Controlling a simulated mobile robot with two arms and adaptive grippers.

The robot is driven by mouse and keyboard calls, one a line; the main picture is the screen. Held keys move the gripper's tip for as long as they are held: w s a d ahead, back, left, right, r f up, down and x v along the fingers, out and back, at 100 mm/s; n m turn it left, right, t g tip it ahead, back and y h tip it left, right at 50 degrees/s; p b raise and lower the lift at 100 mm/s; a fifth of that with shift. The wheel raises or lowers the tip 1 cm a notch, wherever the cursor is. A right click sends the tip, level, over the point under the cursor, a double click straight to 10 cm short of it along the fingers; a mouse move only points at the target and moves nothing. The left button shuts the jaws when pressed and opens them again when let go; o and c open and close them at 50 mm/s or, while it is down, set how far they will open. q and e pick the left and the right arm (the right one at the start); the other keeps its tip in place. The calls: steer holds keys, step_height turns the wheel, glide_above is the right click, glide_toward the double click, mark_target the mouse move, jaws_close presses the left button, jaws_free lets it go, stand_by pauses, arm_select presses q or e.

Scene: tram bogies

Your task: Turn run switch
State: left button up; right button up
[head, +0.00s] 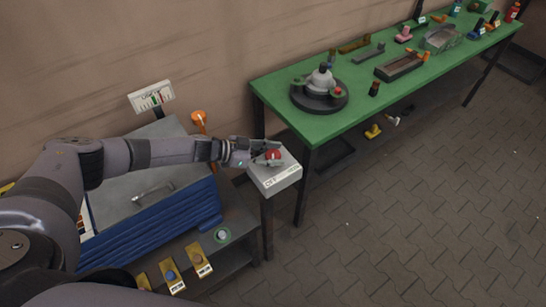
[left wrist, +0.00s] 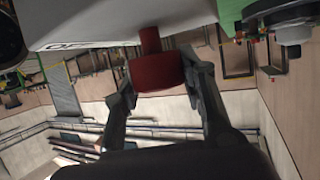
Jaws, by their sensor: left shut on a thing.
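The run switch is a red knob (head: 273,154) on top of a light grey box (head: 277,180) that stands on a post. Lettering that seems to read "OFF" shows on the box's front edge. My left gripper (head: 268,155) reaches in from the left and is shut on the red knob. In the left wrist view the red knob (left wrist: 156,72) sits between the two fingers (left wrist: 160,88), and the pale box (left wrist: 90,22) is behind it. The fingers partly hide the knob in the head view. My right gripper is not in view.
A green workbench (head: 300,118) stands right of the box, with a round dark fixture (head: 319,92) and several small parts on it. A grey cabinet with blue slats (head: 150,225) is below my left arm. An orange knob (head: 198,117) is close behind the arm.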

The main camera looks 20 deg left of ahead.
mark_target(274, 154)
arm_select(q)
steer(key=shift+m+g+h, duration=0.4)
steer(key=shift+m+g, duration=0.1)
steer(key=shift+r, duration=0.1)
steer(key=o, duration=1.2)
step_height(274, 154, up, 10)
steer(key=shift+f, duration=0.1)
steer(key=shift+d, duration=0.1)
